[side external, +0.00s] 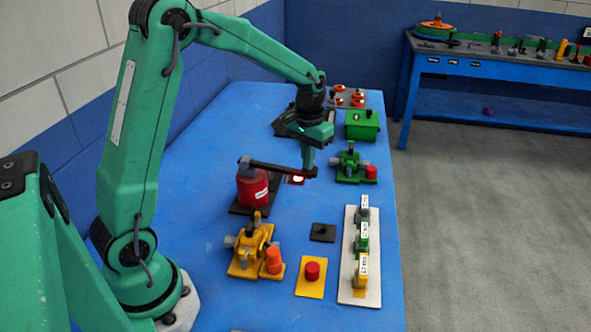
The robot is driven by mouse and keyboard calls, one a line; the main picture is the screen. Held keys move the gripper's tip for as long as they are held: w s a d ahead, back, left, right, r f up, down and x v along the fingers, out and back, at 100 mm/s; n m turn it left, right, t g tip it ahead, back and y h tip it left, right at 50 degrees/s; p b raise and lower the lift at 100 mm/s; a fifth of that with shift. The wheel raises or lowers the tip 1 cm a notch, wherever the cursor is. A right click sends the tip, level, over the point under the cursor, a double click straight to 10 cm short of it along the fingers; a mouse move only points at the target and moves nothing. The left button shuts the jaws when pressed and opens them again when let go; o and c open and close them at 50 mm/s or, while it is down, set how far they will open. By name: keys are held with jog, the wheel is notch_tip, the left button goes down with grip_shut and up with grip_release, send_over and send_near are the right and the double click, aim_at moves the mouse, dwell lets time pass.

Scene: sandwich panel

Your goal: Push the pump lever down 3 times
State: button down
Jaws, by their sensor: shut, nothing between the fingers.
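The pump is a red cylinder (252,188) with a white label, standing on a dark base plate on the blue table. Its dark lever (275,168) runs from the pump's top out to the right and slopes slightly down in the picture. My gripper (308,163) is shut and empty and points down at the lever's free right end. Its fingertips are at or just above that end; I cannot tell whether they touch. A small red-framed plate with a bright spot (298,179) shows just below the lever, partly hidden by it.
A yellow valve block (252,250) with an orange knob, a red button on a yellow plate (311,284) and a small dark switch plate (323,233) stand nearer. A white strip (347,275) holds labelled blocks. A green valve block (350,160) and green box (362,125) stand behind right.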

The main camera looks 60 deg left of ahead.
jog(key=shift+r, duration=3.15)
jog(key=shift+f, duration=3.6)
jog(key=shift+r, duration=3.55)
